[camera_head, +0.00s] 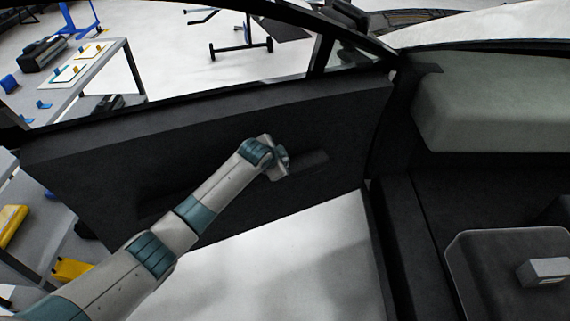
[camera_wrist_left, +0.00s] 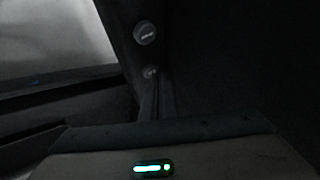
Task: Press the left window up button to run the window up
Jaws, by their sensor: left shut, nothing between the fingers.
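The dark car door (camera_head: 110,160) stands open across the middle of the head view, with its window opening above it. My left arm reaches in from the lower left to the door's inner side. My left gripper (camera_head: 284,161) is shut and empty at the armrest (camera_head: 312,161); I cannot tell whether it touches it. The window button is not distinguishable in the head view and is probably too small or hidden by the gripper. The left wrist view is very dark. It shows a round grey disc (camera_wrist_left: 145,32) and a smaller round piece (camera_wrist_left: 151,72), which I cannot identify.
The door frame and pillar (camera_head: 318,50) rise above the door. The dashboard (camera_head: 490,110) is at the right. A grey workbench (camera_head: 100,80) with tools stands outside at the upper left. Bright floor (camera_head: 270,270) shows below the door.

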